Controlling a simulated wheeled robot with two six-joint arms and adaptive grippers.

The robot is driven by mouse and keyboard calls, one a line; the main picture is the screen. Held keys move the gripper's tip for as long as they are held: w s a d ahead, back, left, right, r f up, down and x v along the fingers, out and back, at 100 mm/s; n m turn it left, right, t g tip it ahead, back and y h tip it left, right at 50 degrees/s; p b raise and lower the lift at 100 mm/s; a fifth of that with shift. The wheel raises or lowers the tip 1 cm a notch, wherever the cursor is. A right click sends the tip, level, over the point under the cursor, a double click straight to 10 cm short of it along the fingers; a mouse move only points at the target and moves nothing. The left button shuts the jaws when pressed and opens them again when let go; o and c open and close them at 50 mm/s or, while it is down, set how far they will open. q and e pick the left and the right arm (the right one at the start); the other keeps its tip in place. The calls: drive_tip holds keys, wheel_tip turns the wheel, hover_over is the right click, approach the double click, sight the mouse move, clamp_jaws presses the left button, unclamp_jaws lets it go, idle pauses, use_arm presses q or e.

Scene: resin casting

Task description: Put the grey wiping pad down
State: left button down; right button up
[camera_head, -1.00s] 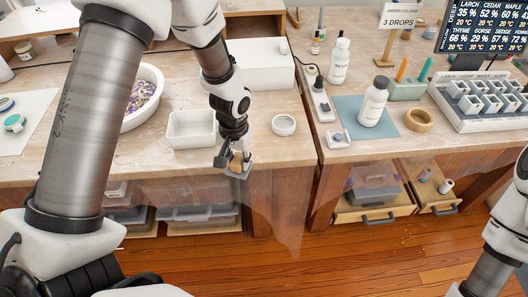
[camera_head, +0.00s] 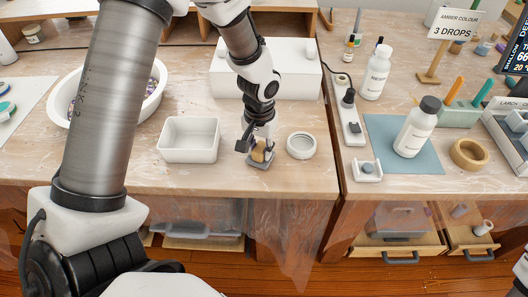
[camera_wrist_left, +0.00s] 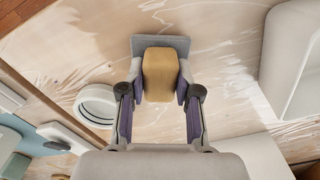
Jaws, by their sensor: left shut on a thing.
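The grey wiping pad (camera_head: 261,166) is a flat grey plate with a tan block as its grip. In the left wrist view the grey plate (camera_wrist_left: 145,45) shows beyond the tan block (camera_wrist_left: 160,72). My left gripper (camera_head: 257,151) is shut on the tan block, with one finger on each side in the wrist view (camera_wrist_left: 160,92). The pad is at or just above the wooden table, near its front edge, between a white tray and a round white dish. I cannot tell whether it touches the table. My right gripper is not in view.
The empty white tray (camera_head: 189,157) is left of the pad and the round dish (camera_head: 301,146) is close on its right. A white box (camera_head: 294,79) stands behind. A power strip (camera_head: 349,122) and a bottle on a blue mat (camera_head: 383,131) are farther right. Bare table surrounds the pad.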

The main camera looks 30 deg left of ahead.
sight(260, 146)
use_arm(q)
drive_tip(key=shift+w+a+f, duration=0.1)
drive_tip(key=shift+w+f, duration=0.15)
drive_tip(key=shift+w, duration=0.1)
drive_tip(key=shift+s+f, duration=0.1)
drive_tip(key=shift+s, duration=0.05)
drive_tip(key=c, duration=1)
unclamp_jaws()
drive_tip(key=shift+o, duration=0.9)
drive_tip(key=shift+r+p, duration=0.3)
drive_tip(key=shift+r, duration=0.15)
wheel_tip(260, 146, up, 12)
drive_tip(key=p, duration=0.1)
drive_tip(key=shift+f, duration=0.25)
